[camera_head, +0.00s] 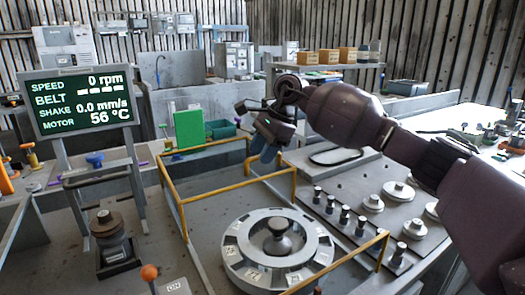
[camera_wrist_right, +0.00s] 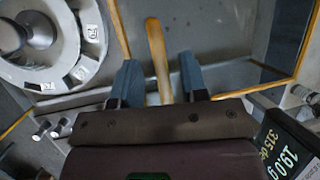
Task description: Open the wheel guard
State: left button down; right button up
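The wheel guard (camera_head: 235,187) is a frame of thin yellow bars with clear gaps, standing behind the wheel in the head view. The wheel (camera_head: 240,245) is a grey ring with label plates and a central knob; it also shows at upper left in the right wrist view (camera_wrist_right: 92,42). My right gripper (camera_head: 265,150) is at the guard's back right. In the right wrist view its blue fingers (camera_wrist_right: 159,73) are apart, with a yellow bar (camera_wrist_right: 155,45) between them and gaps on both sides. Whether it touches is unclear. My left gripper is not in view.
A panel with several pegs and round weights (camera_head: 373,202) lies right of the wheel. A display (camera_head: 80,102) stands at left, with a dark knobbed post (camera_head: 108,235) below it. A green block (camera_head: 188,129) sits behind the guard. My right arm covers part of the right bench.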

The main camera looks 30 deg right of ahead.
jog(key=p+v, duration=0.1)
jog(key=v, duration=0.9)
jog(key=shift+d+r, duration=0.2)
jog(key=shift+r, duration=0.15)
jog(key=shift+s, duration=0.1)
